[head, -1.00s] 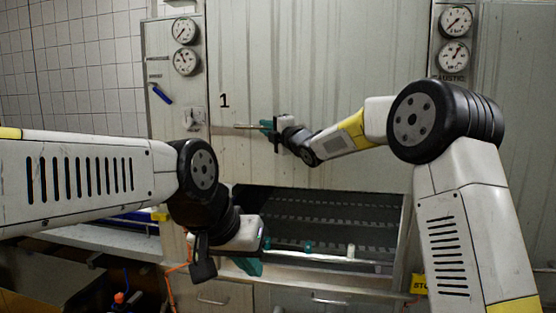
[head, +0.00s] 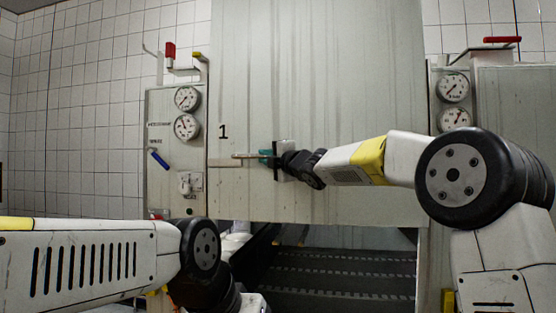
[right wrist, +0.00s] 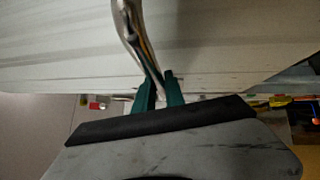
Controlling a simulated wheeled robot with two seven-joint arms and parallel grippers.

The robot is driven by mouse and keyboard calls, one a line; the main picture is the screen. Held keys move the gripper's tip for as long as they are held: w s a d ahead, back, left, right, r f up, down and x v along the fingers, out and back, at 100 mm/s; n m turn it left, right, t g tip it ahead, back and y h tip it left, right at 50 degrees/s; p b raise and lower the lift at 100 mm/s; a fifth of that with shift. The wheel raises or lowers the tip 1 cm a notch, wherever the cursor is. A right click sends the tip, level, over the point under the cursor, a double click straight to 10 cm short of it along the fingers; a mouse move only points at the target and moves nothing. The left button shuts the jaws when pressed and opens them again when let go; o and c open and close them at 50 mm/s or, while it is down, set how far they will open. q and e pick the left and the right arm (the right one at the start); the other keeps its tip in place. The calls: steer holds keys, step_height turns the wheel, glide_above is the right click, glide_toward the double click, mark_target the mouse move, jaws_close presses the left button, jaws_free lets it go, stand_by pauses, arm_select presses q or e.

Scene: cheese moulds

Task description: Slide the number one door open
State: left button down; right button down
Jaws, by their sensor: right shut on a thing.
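The number one door (head: 330,110) is a tall pale metal panel with a black "1" in the head view. Its lower edge stands above a dark opening (head: 335,275). My right gripper (head: 266,157) is shut on the door's horizontal bar handle (head: 243,156), left of the door's middle. In the right wrist view the handle (right wrist: 135,35) runs down between the green fingertips of the right gripper (right wrist: 160,92). The door (right wrist: 220,50) fills the upper part there. My left arm is low at the left; its fingertips are outside the head view.
A gauge panel (head: 160,110) with a blue lever (head: 160,158) stands left of the door. Another gauge panel (head: 446,110) stands to the right. Red-handled pipes (head: 170,52) rise at the upper left. My left arm crosses the lower left foreground.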

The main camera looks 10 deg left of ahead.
steer(key=c, duration=1.4)
jaws_free()
steer(key=v, duration=0.8)
steer(key=shift+w, duration=0.1)
